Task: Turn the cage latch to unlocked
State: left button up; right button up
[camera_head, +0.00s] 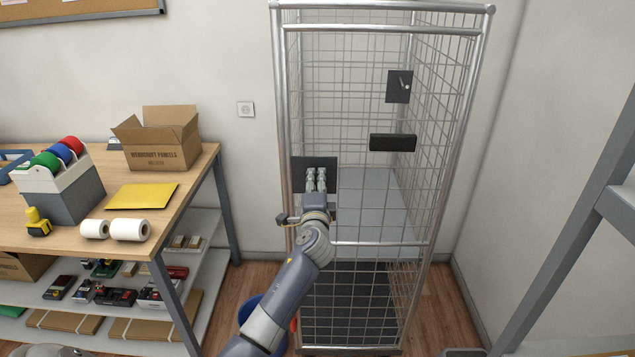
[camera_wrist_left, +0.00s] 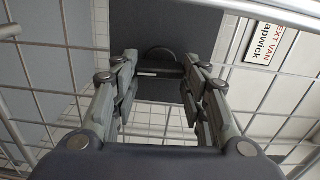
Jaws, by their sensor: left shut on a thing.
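The wire cage (camera_head: 353,243) stands upright in the middle of the head view. A dark latch plate (camera_head: 300,161) sits on its left front side, partly covered by my left gripper (camera_head: 316,177). In the left wrist view the dark plate (camera_wrist_left: 160,30) fills the top centre, with a rounded knob and a dark horizontal latch handle (camera_wrist_left: 162,73) in front of it. The fingers of my left gripper (camera_wrist_left: 160,72) are closed on the ends of this handle, one on each side. Which way the latch stands is hard to tell.
Another dark plate with a small silver lever (camera_head: 398,86) and a black box (camera_head: 392,142) are on the cage. A workbench (camera_head: 190,187) with a carton (camera_head: 160,150) stands left. A grey metal frame (camera_head: 570,235) is at right. Some floor is clear right of the cage.

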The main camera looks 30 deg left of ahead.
pick_arm(q)
jog(key=shift+a+r+m, duration=0.25)
jog(key=shift+r+m, duration=0.1)
jog(key=shift+m, duration=0.35)
jog(key=o, duration=1.1)
jog(key=shift+w, duration=0.1)
jog(key=shift+c, duration=0.2)
jog(key=shift+f, duration=0.3)
jog(key=shift+s+d, duration=0.2)
jog(key=shift+s, duration=0.05)
jog(key=v, duration=1.1)
jog(key=shift+s, duration=0.2)
jog(key=shift+f, duration=0.1)
